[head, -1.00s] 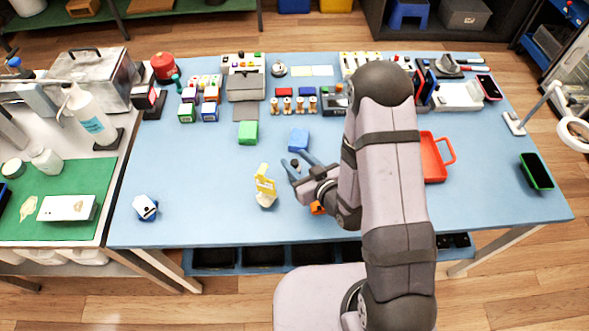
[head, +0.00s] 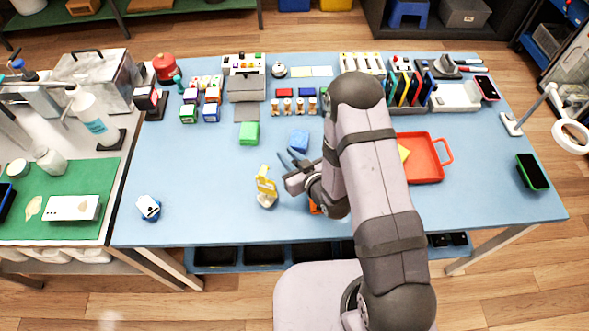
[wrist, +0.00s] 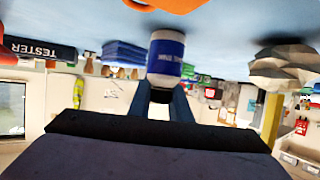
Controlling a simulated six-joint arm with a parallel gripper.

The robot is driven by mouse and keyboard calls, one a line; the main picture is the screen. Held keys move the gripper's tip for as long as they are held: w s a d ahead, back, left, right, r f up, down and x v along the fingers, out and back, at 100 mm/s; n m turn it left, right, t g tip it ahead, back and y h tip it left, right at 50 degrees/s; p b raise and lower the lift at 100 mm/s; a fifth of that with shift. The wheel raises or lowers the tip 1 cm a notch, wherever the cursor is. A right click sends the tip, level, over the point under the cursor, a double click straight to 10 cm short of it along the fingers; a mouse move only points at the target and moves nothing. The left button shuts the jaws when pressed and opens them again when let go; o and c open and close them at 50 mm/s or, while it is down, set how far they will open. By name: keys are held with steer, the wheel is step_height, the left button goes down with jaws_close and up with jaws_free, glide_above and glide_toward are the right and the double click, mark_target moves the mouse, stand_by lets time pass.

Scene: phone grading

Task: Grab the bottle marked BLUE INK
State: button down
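In the wrist view, which is upside down, a small bottle (wrist: 166,58) with a dark blue label and a white end stands on the blue table. The label's print is too small to read with certainty. My gripper (wrist: 165,98) has its two fingers apart, pointing at the bottle, with the bottle just beyond or between the tips; I cannot tell whether they touch it. In the head view my gripper (head: 291,158) is low over the middle of the table, its fingers spread. The bottle is not clearly visible there, hidden around the gripper.
A blue folded block (head: 299,140) lies just behind my gripper, a green one (head: 249,133) to its left. An orange item (head: 314,206) lies under my wrist. A red tray (head: 430,173) is right. The table's front left is mostly clear.

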steer(key=shift+r, duration=0.1)
stand_by(0.3)
step_height(320, 180, up, 10)
steer(key=b, duration=0.1)
stand_by(0.7)
